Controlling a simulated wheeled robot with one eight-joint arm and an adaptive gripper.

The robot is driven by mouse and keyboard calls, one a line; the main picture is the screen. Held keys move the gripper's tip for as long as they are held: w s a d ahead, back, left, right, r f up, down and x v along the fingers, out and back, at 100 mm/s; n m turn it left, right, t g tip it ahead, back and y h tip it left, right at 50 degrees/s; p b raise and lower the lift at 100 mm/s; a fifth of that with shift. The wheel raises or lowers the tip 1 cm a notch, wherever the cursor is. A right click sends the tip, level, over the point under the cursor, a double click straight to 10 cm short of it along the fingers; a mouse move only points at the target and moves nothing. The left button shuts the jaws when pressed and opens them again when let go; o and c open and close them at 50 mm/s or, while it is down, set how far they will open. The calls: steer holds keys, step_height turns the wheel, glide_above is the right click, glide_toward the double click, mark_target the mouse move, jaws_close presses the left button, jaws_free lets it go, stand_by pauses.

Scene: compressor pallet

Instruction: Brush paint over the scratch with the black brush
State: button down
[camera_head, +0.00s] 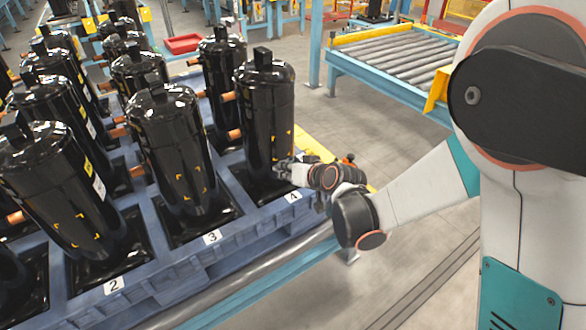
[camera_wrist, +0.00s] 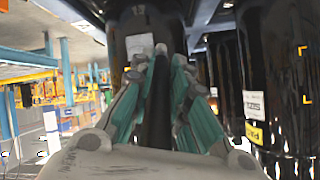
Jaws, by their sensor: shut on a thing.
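My gripper (camera_head: 288,171) is at the lower right side of the black compressor (camera_head: 265,115) behind the label 4. In the wrist view my gripper (camera_wrist: 160,75) has its teal-sided fingers shut on a dark upright bar, which looks like the handle of the black brush (camera_wrist: 155,112). The brush tip is hidden in both views. Yellow corner marks (camera_head: 281,146) show on this compressor, just above my gripper. I cannot make out a scratch inside them, nor whether the brush touches the surface.
More black compressors (camera_head: 172,140) stand in rows on the blue pallet (camera_head: 226,245). A grey rail (camera_head: 250,285) runs along the pallet's near side. A roller conveyor (camera_head: 400,62) stands at the back right. The floor between rail and conveyor is clear apart from my arm.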

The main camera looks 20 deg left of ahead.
steer(key=s+d, duration=0.4)
steer(key=shift+d, duration=0.3)
stand_by(0.4)
steer(key=shift+d, duration=0.1)
steer(key=shift+s+d, duration=0.9)
steer(key=shift+d, duration=0.15)
